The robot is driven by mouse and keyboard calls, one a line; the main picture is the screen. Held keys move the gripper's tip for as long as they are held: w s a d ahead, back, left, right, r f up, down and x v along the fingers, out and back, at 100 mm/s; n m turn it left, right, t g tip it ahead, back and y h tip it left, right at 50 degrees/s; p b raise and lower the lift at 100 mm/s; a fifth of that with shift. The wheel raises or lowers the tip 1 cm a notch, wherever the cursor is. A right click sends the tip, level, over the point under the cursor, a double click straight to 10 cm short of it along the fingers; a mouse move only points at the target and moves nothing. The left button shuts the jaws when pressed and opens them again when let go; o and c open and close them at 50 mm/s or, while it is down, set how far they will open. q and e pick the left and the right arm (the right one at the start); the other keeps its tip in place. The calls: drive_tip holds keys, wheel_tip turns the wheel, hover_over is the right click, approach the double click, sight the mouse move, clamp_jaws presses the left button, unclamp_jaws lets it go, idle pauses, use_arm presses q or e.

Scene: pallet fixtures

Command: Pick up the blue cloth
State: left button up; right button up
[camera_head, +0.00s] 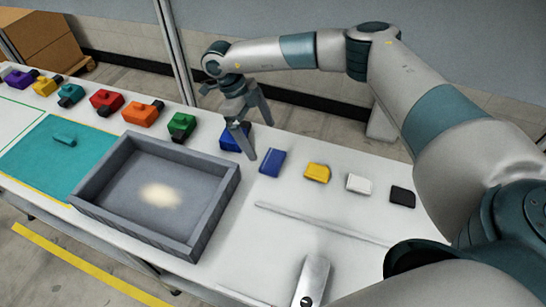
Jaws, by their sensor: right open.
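A small folded blue piece (272,162), which looks like the blue cloth, lies flat on the white table right of the grey tray. Another blue item (232,139) lies just behind and left of it, partly hidden by my right gripper. My right gripper (241,143) points down with its fingers apart and nothing visible between them. It is in front of the rear blue item and just left of the folded blue piece; I cannot tell its exact height or whether it touches anything. My left gripper is not in view.
Yellow (317,173), white (359,183) and black (402,196) pieces lie to the right. Several coloured blocks, including a green one (181,125), line the rear edge. The walled grey tray (205,215) is empty. A thin strip (310,221) crosses the table.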

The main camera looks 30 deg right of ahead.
sight(273, 160)
drive_tip(key=p+x, duration=0.1)
drive_tip(key=x, duration=0.2)
drive_tip(key=shift+f, duration=0.2)
drive_tip(key=shift+s+d+f, duration=0.15)
drive_tip(key=shift+f, duration=0.2)
drive_tip(key=shift+s+d+f+p, duration=0.1)
drive_tip(key=shift+f+p, duration=0.2)
drive_tip(key=shift+p, duration=0.45)
drive_tip(key=shift+p+x, duration=0.8)
drive_tip(key=shift+x, duration=0.05)
drive_tip(key=shift+p+x, duration=0.45)
drive_tip(key=shift+x, duration=0.6)
drive_tip(key=shift+d+f, duration=0.1)
drive_tip(key=shift+f, duration=0.3)
